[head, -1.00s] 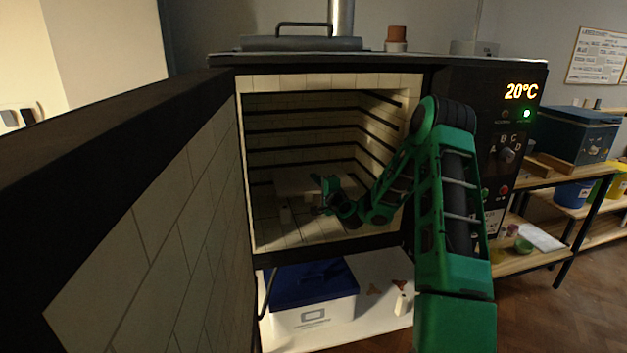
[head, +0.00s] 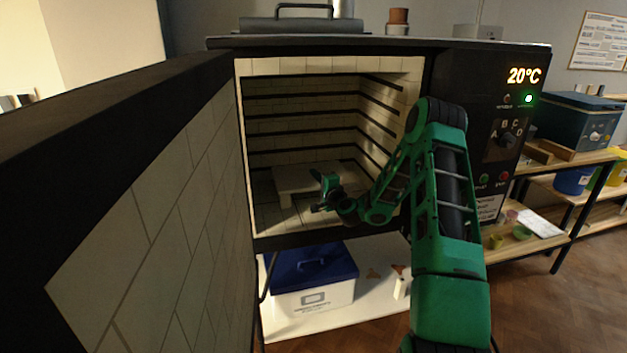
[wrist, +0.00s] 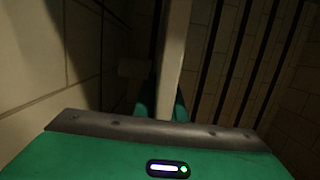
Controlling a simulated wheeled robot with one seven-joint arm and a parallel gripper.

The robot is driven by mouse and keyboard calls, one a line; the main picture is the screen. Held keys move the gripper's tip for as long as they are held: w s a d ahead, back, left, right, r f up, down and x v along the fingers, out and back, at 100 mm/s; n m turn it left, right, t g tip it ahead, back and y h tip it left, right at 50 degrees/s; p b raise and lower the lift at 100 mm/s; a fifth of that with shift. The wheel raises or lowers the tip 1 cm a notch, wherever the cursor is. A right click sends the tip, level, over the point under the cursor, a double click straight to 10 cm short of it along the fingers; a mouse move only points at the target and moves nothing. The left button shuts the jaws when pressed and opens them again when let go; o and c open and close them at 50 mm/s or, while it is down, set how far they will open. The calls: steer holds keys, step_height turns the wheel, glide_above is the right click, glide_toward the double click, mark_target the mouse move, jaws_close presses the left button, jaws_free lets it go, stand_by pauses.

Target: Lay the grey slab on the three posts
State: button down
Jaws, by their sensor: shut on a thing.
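The pale grey slab (head: 296,177) is inside the open kiln, roughly level, low above the tiled floor. My gripper (head: 322,190) is shut on its near right part. In the wrist view the slab (wrist: 174,50) shows edge-on as a light strip running between the two green fingers (wrist: 162,108). One pale post (head: 285,200) shows under the slab's front left part. A pale block, probably a post (wrist: 130,68), also shows in the wrist view beside the slab's underside. Whether slab and post touch, I cannot tell. The other posts are hidden or too dark to make out.
The kiln door (head: 150,190) stands open at the left. Dark ridged side walls (head: 385,125) and the front lip (head: 330,238) bound the chamber closely. A white box with a blue lid (head: 312,278) sits below. A workbench (head: 530,240) stands at the right.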

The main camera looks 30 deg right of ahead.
steer(key=shift+f, duration=0.45)
stand_by(0.4)
steer(key=c, duration=1.8)
jaws_free()
steer(key=shift+o, duration=0.3)
steer(key=shift+f, duration=0.1)
steer(key=s, duration=0.7)
steer(key=s+a, duration=0.1)
steer(key=s, duration=0.2)
steer(key=shift+s+a, duration=0.1)
steer(key=shift+s, duration=0.15)
